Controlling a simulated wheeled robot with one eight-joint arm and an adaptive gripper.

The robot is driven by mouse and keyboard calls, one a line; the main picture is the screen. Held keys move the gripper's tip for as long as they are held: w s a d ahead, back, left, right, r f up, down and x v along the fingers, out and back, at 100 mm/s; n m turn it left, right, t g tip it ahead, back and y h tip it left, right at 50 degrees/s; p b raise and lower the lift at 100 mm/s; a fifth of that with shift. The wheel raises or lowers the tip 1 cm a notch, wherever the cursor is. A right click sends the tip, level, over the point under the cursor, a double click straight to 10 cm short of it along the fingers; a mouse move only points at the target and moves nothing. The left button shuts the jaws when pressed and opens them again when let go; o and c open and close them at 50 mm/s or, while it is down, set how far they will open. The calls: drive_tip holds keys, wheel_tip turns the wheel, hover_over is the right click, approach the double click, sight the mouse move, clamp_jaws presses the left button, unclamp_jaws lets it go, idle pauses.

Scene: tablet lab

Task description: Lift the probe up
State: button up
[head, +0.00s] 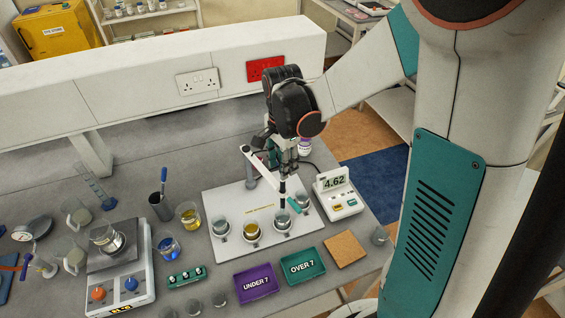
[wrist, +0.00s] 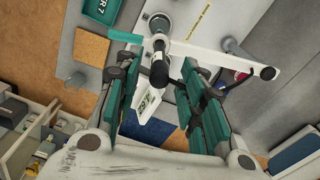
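The probe (head: 282,188) is a slim dark stick. My gripper (wrist: 156,80) is open, with clear gaps on both sides of the probe. In the head view my gripper (head: 284,160) points down just above the probe; its fingertips are small and partly hidden there. The probe's lower tip is hard to make out.
The meter (head: 338,190) reading 4.62 stands right of the board. Purple (head: 256,284) and teal (head: 302,265) trays and a cork mat (head: 345,249) lie in front. The white holder arm (wrist: 225,62) reaches close by my fingers. Glassware and a hotplate (head: 122,270) stand left.

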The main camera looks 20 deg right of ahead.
wheel_tip(320, 180, up, 12)
idle(0.7)
drive_tip(key=s+f+n+t+b, duration=0.3)
drive_tip(key=s+f+n+b, duration=0.4)
drive_tip(key=f+b, duration=0.4)
drive_tip(key=s+f+n+t+b, duration=0.4)
drive_tip(key=s+f+n+b, duration=0.4)
drive_tip(key=f+b, duration=0.3)
drive_tip(key=b, duration=0.2)
drive_tip(key=shift+f+b, duration=0.15)
drive_tip(key=shift+b, duration=0.25)
